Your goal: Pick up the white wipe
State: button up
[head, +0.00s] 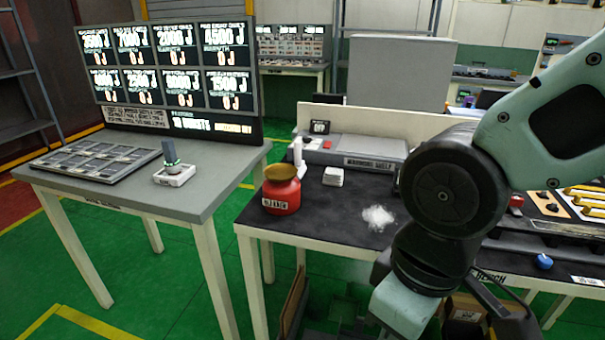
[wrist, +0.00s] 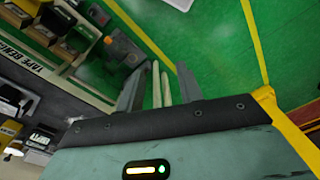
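A small stack of flat white squares (head: 333,176), which look like wipes, lies on the dark workbench top (head: 335,207), behind and right of the red can. A loose, fluffy white patch (head: 377,217) lies nearer the bench's front edge; I cannot tell if it is a crumpled wipe or a spill. My gripper (wrist: 158,88) shows in the wrist view with its two dark fingers apart. Pale upright strips show between them, apparently table legs in the background. The wrist view looks toward the green floor, and neither white item shows there.
A red can with a brass top (head: 281,190) stands at the bench's left front corner. A white bottle (head: 298,155) stands behind it. A grey table (head: 120,192) with a tray is at left. My arm covers the bench's middle right. A blue knob-like item (head: 543,261) lies farther right.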

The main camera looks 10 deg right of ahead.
aim_at(333, 176)
jog(key=i+j+u, duration=0.2)
jog(key=i+u, duration=0.25)
jog(key=i, duration=0.2)
jog(key=i+u, duration=0.5)
jog(key=i+l, duration=0.05)
jog(key=i, duration=0.05)
